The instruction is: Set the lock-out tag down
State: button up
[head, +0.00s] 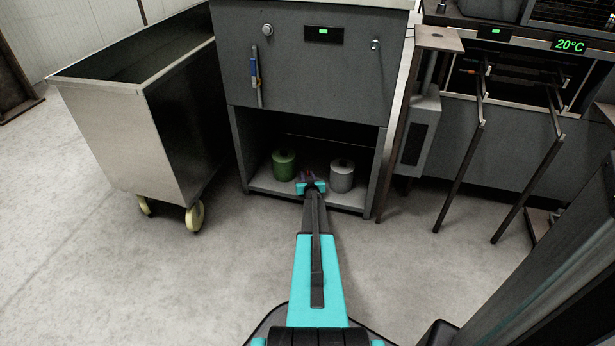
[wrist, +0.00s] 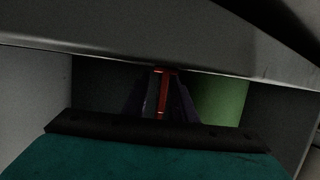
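My gripper (head: 307,176) reaches into the open lower bay of a dark grey cabinet, between two canisters. In the wrist view its dark fingers (wrist: 166,98) stand close on both sides of a narrow red piece, which looks like the lock-out tag (wrist: 162,92). The gripper appears shut on it. The tag's wider end lies near a grey band across the picture; I cannot tell whether they touch. In the head view the tag cannot be made out.
In the bay a green canister (head: 284,165) stands left of my gripper and a grey canister (head: 342,175) right of it. The bay floor (head: 262,183) is narrow between side walls. A wheeled metal bin (head: 125,135) stands left; a machine with dark bars (head: 465,160) is right.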

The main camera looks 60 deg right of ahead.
jog(key=shift+r, duration=0.1)
jog(key=shift+r, duration=0.55)
jog(key=shift+p+v, duration=2.3)
jog(key=shift+v, duration=3.75)
